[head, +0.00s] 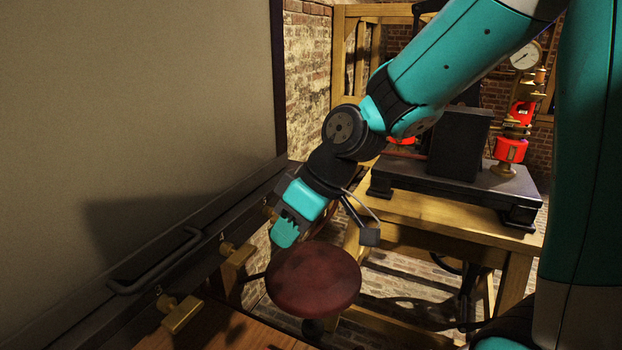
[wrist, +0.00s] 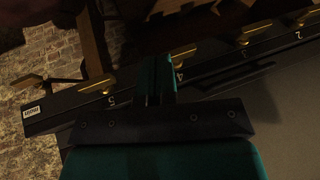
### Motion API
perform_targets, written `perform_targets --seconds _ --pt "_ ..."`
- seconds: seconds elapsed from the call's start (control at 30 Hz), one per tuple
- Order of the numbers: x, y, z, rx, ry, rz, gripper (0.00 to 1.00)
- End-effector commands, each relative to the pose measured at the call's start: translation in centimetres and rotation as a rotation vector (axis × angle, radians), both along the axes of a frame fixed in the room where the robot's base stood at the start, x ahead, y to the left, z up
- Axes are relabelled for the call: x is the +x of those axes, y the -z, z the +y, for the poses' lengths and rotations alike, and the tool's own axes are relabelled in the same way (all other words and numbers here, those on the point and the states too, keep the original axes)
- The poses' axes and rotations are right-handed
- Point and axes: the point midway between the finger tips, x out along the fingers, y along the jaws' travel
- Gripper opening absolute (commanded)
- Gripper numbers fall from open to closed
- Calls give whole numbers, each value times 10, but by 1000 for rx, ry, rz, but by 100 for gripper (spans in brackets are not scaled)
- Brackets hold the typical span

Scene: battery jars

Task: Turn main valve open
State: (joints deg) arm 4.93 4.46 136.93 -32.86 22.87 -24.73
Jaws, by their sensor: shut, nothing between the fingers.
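My gripper (head: 284,234) is shut and empty, pointing down and left beside a dark rail (head: 205,262) along the wall panel. Its closed fingers also show in the wrist view (wrist: 157,76), in front of the rail near the numbers 4 and 5. Brass taps with flat handles sit along the rail, one at the lower left (head: 182,314) and another farther back (head: 241,256). At the back right, a brass pipe stack carries red fittings (head: 510,150) and a round gauge (head: 525,55), well apart from my gripper.
A dark red round top (head: 313,280), apparently a stool, stands just below my gripper. A wooden bench (head: 440,215) bears a black machine (head: 459,143). A dark handle bar (head: 155,266) runs along the panel. Brick floor shows between stool and bench.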

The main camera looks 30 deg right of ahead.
Motion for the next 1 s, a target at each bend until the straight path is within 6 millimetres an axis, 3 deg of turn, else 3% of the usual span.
perform_targets --seconds 0.03,0.1,0.2,0.3,0.4,0.53,1.0 --pt "29 -14 -26 15 36 -43 0" --pt "63 -13 -61 23 65 -131 0" --pt "96 -6 -111 14 108 -240 0" --pt "114 1 -149 -8 143 -318 0" --pt "122 8 -169 -25 160 -361 0" --pt "130 17 -172 -32 163 -377 0" --pt "175 71 -140 -32 161 -374 0"
